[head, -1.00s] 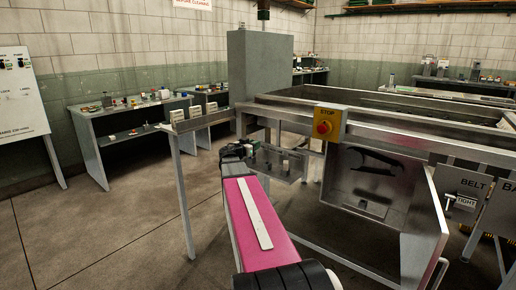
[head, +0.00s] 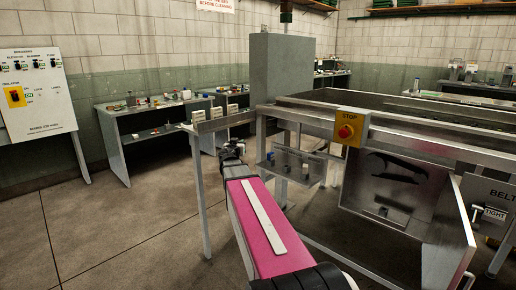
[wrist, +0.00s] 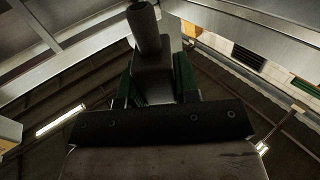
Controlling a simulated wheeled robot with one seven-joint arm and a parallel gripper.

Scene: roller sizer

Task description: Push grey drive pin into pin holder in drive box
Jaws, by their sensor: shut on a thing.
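My gripper (wrist: 155,84) has green fingers on both sides of a grey piece, the drive pin (wrist: 145,30). The pin has a round shaft rising from a blocky base, and the fingers are shut on the base. In the head view my gripper (head: 232,150) is small and dark at the far end of my pink arm, so the pin cannot be made out there. The open metal box (head: 385,190), apparently the drive box, is well to the right of my gripper, under the stop button. A small fitting (head: 383,211) sits low inside it; whether it is the pin holder is unclear.
A small metal shelf (head: 297,166) with blue and grey pieces hangs just right of my gripper. The box's open door (head: 449,235) juts forward. The machine frame's leg (head: 201,190) stands left of my gripper. Floor at the left is clear.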

